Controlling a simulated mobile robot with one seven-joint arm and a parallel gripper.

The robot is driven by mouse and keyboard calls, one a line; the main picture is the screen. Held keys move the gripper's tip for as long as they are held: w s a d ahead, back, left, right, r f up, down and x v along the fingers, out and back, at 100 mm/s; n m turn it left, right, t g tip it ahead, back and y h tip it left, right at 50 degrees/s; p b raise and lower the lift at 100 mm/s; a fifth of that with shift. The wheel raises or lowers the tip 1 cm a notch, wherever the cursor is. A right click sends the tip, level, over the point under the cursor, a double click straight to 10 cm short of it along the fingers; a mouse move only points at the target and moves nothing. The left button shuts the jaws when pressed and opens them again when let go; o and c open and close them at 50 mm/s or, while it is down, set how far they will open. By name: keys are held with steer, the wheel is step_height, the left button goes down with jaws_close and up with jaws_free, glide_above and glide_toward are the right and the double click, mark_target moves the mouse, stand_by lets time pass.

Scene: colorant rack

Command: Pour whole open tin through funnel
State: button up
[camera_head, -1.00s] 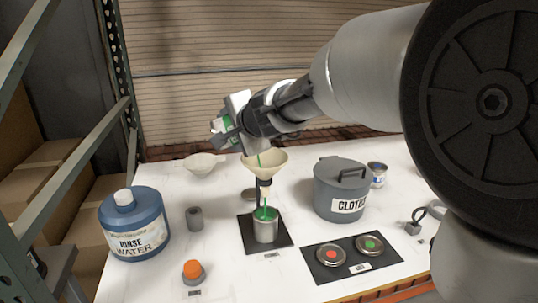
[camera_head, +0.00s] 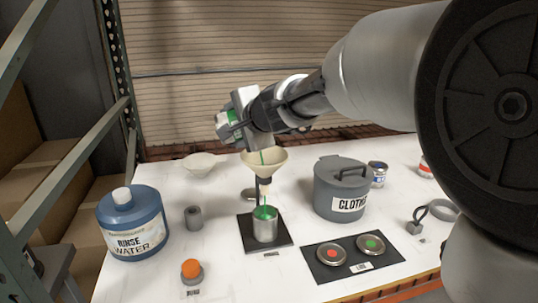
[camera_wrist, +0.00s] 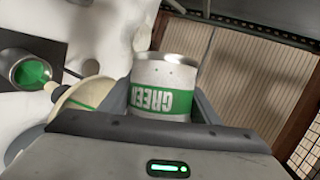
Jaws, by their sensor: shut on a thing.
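My gripper (camera_wrist: 161,108) is shut on a tin with a green band reading GREEN (camera_wrist: 164,75), which it holds tilted above the funnel. In the head view the tin (camera_head: 232,117) is partly hidden by my gripper (camera_head: 240,125). A thin green stream falls from it into the cream funnel (camera_head: 264,162); the funnel also shows in the wrist view (camera_wrist: 78,100). Green liquid leaves the funnel's spout into an open metal can (camera_head: 266,228) below. The can stands upright on a black mat (camera_head: 284,240), and green liquid shows inside it in the wrist view (camera_wrist: 33,72).
A blue rinse water jug (camera_head: 133,225) stands at the left, with a white bowl (camera_head: 199,165) behind. A grey CLOTHS bin (camera_head: 340,185) stands to the right. A black mat (camera_head: 322,270) bears two lids. An orange-topped item (camera_head: 192,270) is at the front.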

steer(key=shift+d+r+y+b, duration=0.15)
steer(key=shift+d+y+b, duration=0.2)
steer(key=shift+b, duration=0.25)
steer(key=shift+w+d+r+m+y+b, duration=0.1)
steer(key=shift+r+m+y+b, duration=0.3)
steer(key=shift+m+b, duration=0.65)
stand_by(0.9)
steer(key=shift+d+f+m+y+b, duration=0.2)
steer(key=shift+f+y+b, duration=0.35)
steer(key=shift+b, duration=1.8)
steer(key=shift+c, duration=0.2)
steer(key=shift+r+m+b, duration=0.3)
steer(key=shift+m+b, duration=0.15)
steer(key=shift+b, duration=0.35)
